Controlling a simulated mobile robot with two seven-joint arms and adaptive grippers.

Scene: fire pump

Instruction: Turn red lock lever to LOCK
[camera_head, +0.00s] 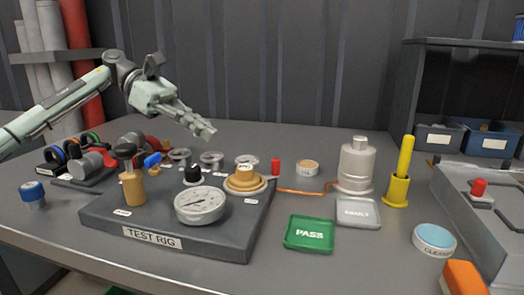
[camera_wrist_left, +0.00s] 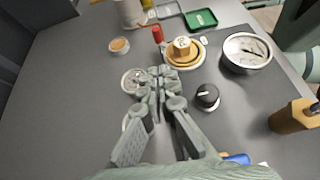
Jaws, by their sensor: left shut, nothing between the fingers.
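A small upright red piece (camera_head: 276,167), which may be the lock lever, stands just right of the brass fitting (camera_head: 245,180) at the test rig's back edge. It also shows in the left wrist view (camera_wrist_left: 157,34), beyond my fingertips. I cannot read a LOCK mark. Another red knob (camera_head: 479,187) sits on the grey case at the right. My left gripper (camera_head: 208,131) is shut and empty, in the air above the back of the rig, left of the red piece and apart from it. In the left wrist view its fingers (camera_wrist_left: 163,72) partly cover a clear round part. My right gripper is not in view.
The test rig (camera_head: 150,238) carries a gauge (camera_head: 200,205), a black knob (camera_head: 193,175) and a wooden-based plunger (camera_head: 132,187). A silver canister (camera_head: 356,165), yellow stick (camera_head: 402,170) and green PASS tray (camera_head: 309,233) stand to the right. The table behind the rig is mostly clear.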

